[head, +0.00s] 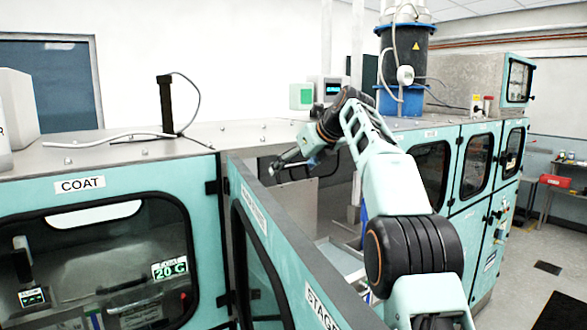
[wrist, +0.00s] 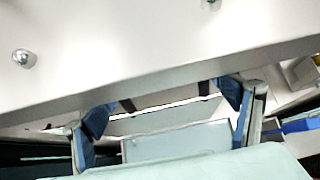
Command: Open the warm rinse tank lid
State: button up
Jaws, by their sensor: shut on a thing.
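My gripper (head: 277,171) is at the end of the arm, which reaches into the open bay behind the swung-out teal door (head: 285,262). In the wrist view the two blue-padded fingers of my gripper (wrist: 165,118) stand wide apart, one on each side of a pale grey panel (wrist: 170,143), and are shut on it. I cannot tell for sure whether this panel is the warm rinse tank lid or its handle. No label marks it. The tank's interior is hidden in the head view by the door and the arm.
A grey cabinet edge with bolts (wrist: 100,55) runs close above the gripper in the wrist view. The COAT bay (head: 100,265) is closed at left. A black post (head: 166,105) with a cable and a blue drum unit (head: 404,65) stand on top. Open floor (head: 535,255) lies at right.

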jog(key=shift+d, duration=0.2)
jog(key=o, duration=1.4)
jog(key=shift+s+r, duration=0.1)
jog(key=v, duration=1.2)
